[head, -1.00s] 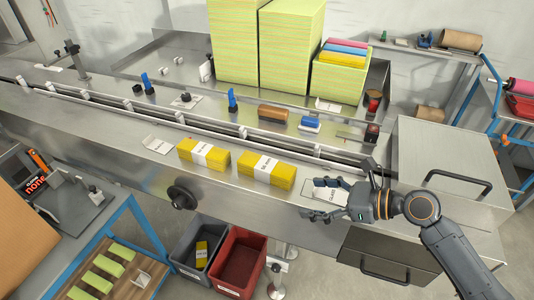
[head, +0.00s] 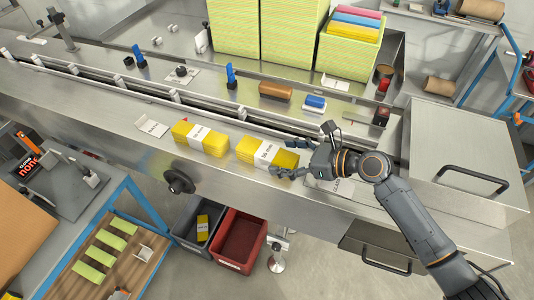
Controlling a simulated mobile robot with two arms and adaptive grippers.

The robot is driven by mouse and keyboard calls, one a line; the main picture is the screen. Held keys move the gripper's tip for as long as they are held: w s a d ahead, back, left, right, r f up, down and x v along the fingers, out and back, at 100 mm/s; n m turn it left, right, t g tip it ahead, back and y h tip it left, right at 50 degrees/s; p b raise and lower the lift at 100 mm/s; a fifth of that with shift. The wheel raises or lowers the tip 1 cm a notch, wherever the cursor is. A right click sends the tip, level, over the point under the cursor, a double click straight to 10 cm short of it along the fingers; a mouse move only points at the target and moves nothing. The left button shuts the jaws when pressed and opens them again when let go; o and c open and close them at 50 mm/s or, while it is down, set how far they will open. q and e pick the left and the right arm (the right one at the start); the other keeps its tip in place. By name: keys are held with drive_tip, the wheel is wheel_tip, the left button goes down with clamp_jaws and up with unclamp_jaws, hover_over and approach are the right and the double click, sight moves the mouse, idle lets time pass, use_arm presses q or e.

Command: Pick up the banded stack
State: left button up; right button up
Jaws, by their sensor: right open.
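Two yellow cloth stacks with white paper bands lie side by side on the steel machine's front ledge. One is the left banded stack (head: 201,138), the other the right banded stack (head: 262,153). My right gripper (head: 281,157) is open at the right end of the right stack. One finger is along its far side and one along its near side, overlapping that end in the picture. Whether the fingers touch the cloth cannot be told. The stack still lies flat on the ledge. My left gripper is not in view.
A white card (head: 153,128) lies left of the stacks; another card (head: 328,184) is partly under my right arm in the picture. A guide rail (head: 215,113) runs behind the stacks. Below the ledge stand a grey bin (head: 186,237) and a red bin (head: 240,243).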

sight(277, 155)
drive_tip(key=shift+p+x, duration=0.65)
drive_tip(key=shift+x, duration=2.05)
drive_tip(key=shift+w+d, duration=0.1)
drive_tip(key=shift+d, duration=0.1)
drive_tip(key=shift+c, duration=1.3)
drive_tip(key=c, duration=0.9)
